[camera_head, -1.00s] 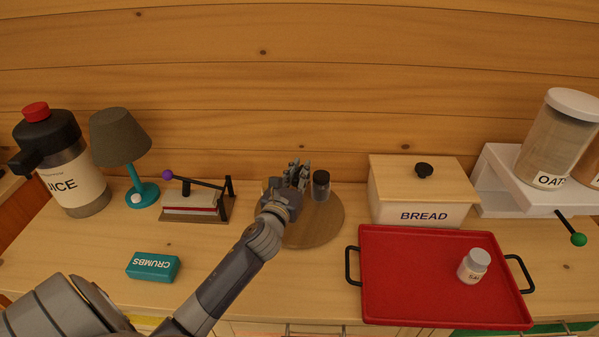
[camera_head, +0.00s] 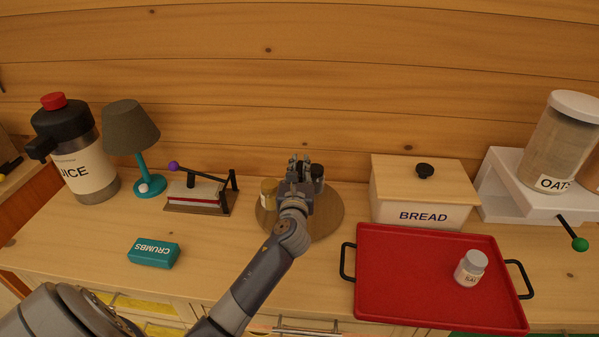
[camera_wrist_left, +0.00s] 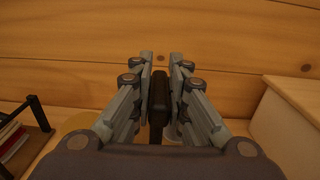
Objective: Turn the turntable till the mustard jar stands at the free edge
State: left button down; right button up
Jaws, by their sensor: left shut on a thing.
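The round wooden turntable (camera_head: 325,217) lies on the counter near the wall. A jar with a yellow-brown lid, seemingly the mustard jar (camera_head: 268,195), stands on its left part, left of my gripper. A dark-lidded jar (camera_head: 319,178) stands on its right back part, partly hidden by my gripper. My left gripper (camera_head: 300,164) is over the turntable between the two jars. In the left wrist view its fingers are shut on a dark upright piece (camera_wrist_left: 159,100). I cannot tell whether this belongs to the turntable. My right gripper is not in view.
A bread box (camera_head: 421,214) and a red tray (camera_head: 400,285) with a small white jar (camera_head: 471,268) stand to the right. A lever device (camera_head: 197,198), lamp (camera_head: 131,130) and juice jug (camera_head: 80,165) stand left. A teal crumbs box (camera_head: 153,253) lies in front.

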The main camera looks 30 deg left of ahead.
pick_arm(q)
jog(key=shift+n+g+y+b, duration=0.4)
jog(key=shift+n+g+y, duration=0.55)
jog(key=shift+y, duration=0.35)
jog(key=shift+n+g+y+b, duration=0.45)
jog(key=shift+n+g+y, duration=0.5)
jog(key=shift+n+y, duration=0.1)
jog(key=shift+w+n+g+y+b, duration=0.1)
jog(key=shift+n+g+y+b, duration=0.4)
jog(key=shift+n+g+y, duration=0.55)
jog(key=shift+n+g+y+b, duration=0.8)
jog(key=shift+n+g+b, duration=0.4)
jog(key=shift+g, duration=1.15)
jog(key=shift+n+g+y+b, duration=0.4)
jog(key=shift+n+g+b, duration=1.15)
jog(key=shift+g, duration=0.75)
jog(key=shift+n+g, duration=0.3)
jog(key=c, duration=1.6)
grip_release()
